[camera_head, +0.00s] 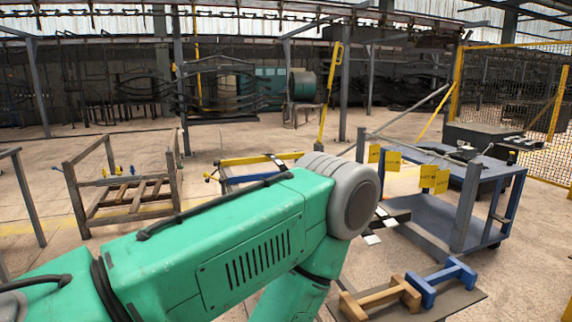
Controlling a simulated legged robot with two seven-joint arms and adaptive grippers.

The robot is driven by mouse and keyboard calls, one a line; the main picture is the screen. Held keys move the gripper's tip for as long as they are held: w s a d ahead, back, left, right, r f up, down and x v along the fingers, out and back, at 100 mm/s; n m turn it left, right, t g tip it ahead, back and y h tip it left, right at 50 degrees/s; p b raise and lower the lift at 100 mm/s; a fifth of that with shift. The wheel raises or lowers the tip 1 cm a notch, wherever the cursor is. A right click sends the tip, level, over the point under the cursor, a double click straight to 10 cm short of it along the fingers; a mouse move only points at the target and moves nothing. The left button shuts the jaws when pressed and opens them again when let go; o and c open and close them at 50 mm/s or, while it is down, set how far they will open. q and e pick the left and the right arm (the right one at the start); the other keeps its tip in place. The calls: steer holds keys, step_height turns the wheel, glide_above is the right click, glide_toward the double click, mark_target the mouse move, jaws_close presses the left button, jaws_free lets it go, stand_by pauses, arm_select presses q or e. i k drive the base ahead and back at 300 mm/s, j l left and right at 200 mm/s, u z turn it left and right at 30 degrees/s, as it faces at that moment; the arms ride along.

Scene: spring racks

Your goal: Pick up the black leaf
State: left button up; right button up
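Several long, dark, curved bars that look like leaf springs (222,103) hang in a rack at the back, left of centre. I cannot tell which of them, if any, is the black leaf. A flat dark piece with white patches (392,215) shows just right of my green arm's joint, and I cannot tell what it is. My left arm reaches in from the lower left and bends down in the middle. Its gripper is hidden or out of the picture. My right gripper is not in view.
A blue cart (418,235) with yellow tags (393,161) stands at right. A low stand with wood and blue blocks (427,282) is at the lower right. A wooden frame (128,192) stands at left. Yellow mesh fencing (505,95) closes the right side.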

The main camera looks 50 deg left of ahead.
mark_target(281, 166)
steer(key=u, duration=1.6)
steer(key=i+j+u, duration=0.3)
steer(key=i+j, duration=0.35)
steer(key=j, duration=0.25)
steer(key=i+j+u, duration=0.25)
steer(key=i+j, duration=0.55)
steer(key=i, duration=0.55)
steer(key=i+j, duration=0.1)
steer(key=i, duration=0.55)
steer(key=i+j, duration=0.15)
steer(key=i, duration=0.5)
